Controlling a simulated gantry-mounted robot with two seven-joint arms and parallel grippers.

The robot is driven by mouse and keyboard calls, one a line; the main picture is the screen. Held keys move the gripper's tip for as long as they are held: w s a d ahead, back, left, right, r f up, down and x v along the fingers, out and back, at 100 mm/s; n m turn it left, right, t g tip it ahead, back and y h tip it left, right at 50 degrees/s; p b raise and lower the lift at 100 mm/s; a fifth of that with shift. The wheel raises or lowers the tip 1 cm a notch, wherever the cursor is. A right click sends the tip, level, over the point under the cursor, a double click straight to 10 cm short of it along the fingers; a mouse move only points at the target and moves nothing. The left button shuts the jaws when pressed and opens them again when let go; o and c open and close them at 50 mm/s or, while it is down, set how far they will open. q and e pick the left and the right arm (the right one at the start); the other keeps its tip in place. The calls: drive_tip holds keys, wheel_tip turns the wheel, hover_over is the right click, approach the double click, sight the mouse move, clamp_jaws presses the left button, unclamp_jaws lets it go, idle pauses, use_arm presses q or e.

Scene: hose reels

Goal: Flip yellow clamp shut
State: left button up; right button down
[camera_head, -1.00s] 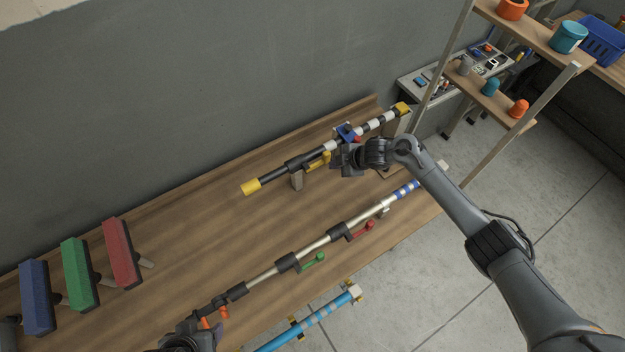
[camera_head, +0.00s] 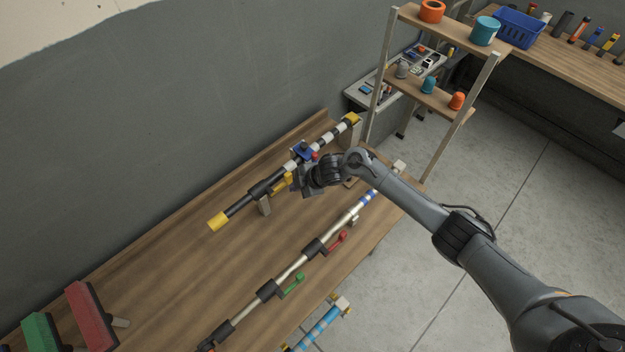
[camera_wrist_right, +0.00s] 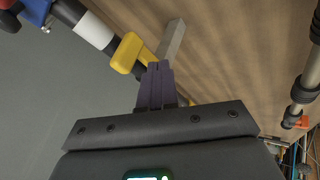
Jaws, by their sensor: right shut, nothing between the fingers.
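The yellow clamp (camera_head: 282,185) is on the dark pole (camera_head: 236,207) with white bands and yellow ends, at the back of the bench. My right gripper (camera_head: 295,188) is beside it, coming from the right. In the right wrist view, the clamp's yellow lever (camera_wrist_right: 127,53) lies just left of my shut, empty fingertips (camera_wrist_right: 156,68). The tips are very close to the lever; I cannot tell whether they touch. The gripper covers part of the clamp in the head view. My left gripper is out of view.
A blue clamp (camera_head: 301,151) sits farther up the same pole. A grey post (camera_head: 264,206) stands under the pole. A silver pole with green (camera_head: 292,285) and red (camera_head: 337,243) levers lies nearer. A shelf rack (camera_head: 420,92) stands at the right. The bench's left middle is clear.

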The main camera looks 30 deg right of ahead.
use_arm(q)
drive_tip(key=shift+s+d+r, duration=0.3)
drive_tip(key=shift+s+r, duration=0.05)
use_arm(e)
drive_tip(key=s+d+f+v, duration=0.1)
drive_tip(key=v, duration=1)
drive_tip(key=shift+s+d+r, duration=0.15)
drive_tip(key=shift+d, duration=0.1)
